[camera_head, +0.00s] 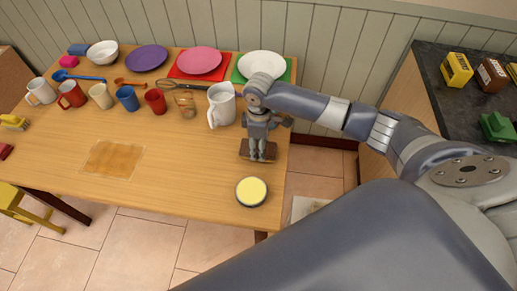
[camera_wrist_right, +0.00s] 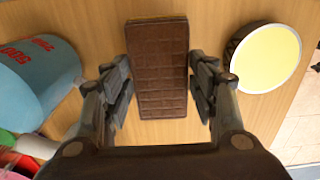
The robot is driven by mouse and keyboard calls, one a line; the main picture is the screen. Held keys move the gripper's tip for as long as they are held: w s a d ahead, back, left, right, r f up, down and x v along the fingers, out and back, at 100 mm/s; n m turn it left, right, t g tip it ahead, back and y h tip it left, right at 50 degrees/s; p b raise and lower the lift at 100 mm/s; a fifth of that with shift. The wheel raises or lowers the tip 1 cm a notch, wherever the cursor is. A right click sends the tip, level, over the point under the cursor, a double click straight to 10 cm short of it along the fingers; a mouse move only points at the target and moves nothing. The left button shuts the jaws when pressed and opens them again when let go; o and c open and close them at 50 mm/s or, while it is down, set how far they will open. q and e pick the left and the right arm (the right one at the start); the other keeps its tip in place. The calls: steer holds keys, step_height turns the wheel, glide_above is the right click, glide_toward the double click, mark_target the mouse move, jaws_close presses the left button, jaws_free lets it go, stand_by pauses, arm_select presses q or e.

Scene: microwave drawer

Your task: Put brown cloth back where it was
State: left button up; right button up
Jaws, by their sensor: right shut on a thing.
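The brown cloth (camera_wrist_right: 160,72) is a folded dark-brown rectangle with a grid pattern in the right wrist view. My right gripper (camera_wrist_right: 160,88) has a finger along each long side and is shut on it. In the head view the brown cloth (camera_head: 243,151) shows under my right gripper (camera_head: 257,155), on or just above the right part of the table; I cannot tell whether it touches. A square brownish patch (camera_head: 113,159) lies flat on the table to the left. My left gripper is not in view.
A round pot with a pale yellow top (camera_head: 251,191) stands close in front of my gripper, near the table edge. A white jug (camera_head: 221,104) stands behind left. Mugs, plates and bowls line the table's back. Bare wooden table (camera_head: 190,165) lies between patch and gripper.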

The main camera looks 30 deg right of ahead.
step_height(320, 180, down, 3)
steer(key=shift+s+a+r, duration=0.15)
steer(key=shift+r, duration=0.05)
steer(key=shift+f, duration=0.2)
steer(key=shift+f, duration=0.15)
steer(key=o, duration=1)
steer(key=shift+c, duration=0.2)
step_height(320, 180, up, 12)
steer(key=shift+r, duration=0.2)
steer(key=shift+f, duration=0.1)
